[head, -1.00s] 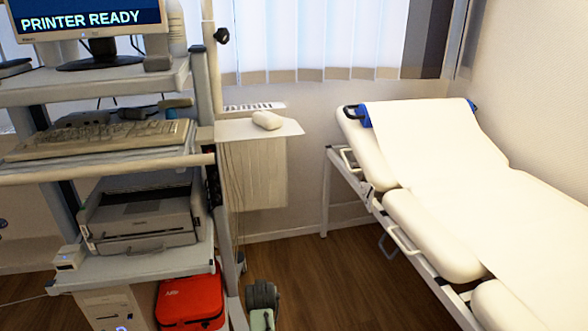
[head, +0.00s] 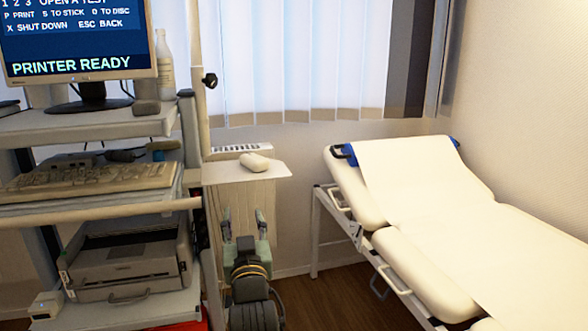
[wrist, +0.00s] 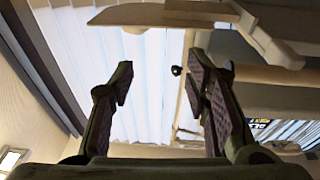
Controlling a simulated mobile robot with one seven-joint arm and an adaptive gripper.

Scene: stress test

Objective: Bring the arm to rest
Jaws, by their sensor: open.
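My gripper (head: 245,222) stands at the bottom middle of the head view, fingers pointing up, with my arm below it. It is in front of the pale panel under a small white shelf (head: 225,174). In the wrist view my gripper (wrist: 160,80) has its two fingers wide apart, with nothing between them; blinds show behind.
To the left stands a cart with a monitor (head: 82,45), a keyboard (head: 90,182) and a printer (head: 130,262). A white rounded item (head: 254,163) lies on the small shelf. An exam couch (head: 430,190) is on the right. Floor shows between cart and couch.

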